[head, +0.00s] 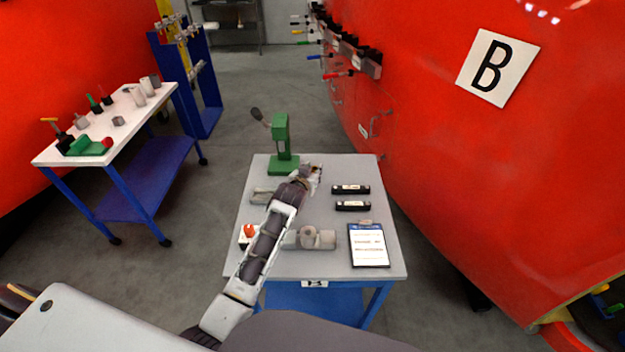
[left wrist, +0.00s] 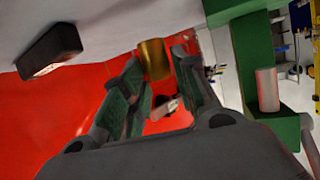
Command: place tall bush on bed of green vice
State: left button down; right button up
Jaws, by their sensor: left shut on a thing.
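The tall bush (left wrist: 153,60) is a brass-coloured cylinder in the left wrist view. My left gripper (left wrist: 152,82) is shut on it, with its green-padded fingers on either side. In the head view the left gripper (head: 316,171) is over the far part of the grey table, right of the green vice (head: 281,135). This vice is an upright green frame with a lever and a low base. Its green frame and a grey cylinder also fill the right of the left wrist view (left wrist: 235,60). The bush is not clear in the head view. My right gripper is out of view.
The grey table (head: 390,215) also holds two black blocks (head: 351,189), a clipboard (head: 368,246), grey fittings (head: 310,238) and a red-topped box (head: 248,235). A white cart (head: 130,125) with a low green tool (head: 85,147) stands left. A red train nosecone (head: 450,150) is close right.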

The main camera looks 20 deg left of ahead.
pick_arm(q)
jog(key=shift+f, duration=1.8)
jog(key=shift+f, duration=0.15)
jog(key=c, duration=1.1)
grip_release()
jog(key=shift+v, duration=6.05)
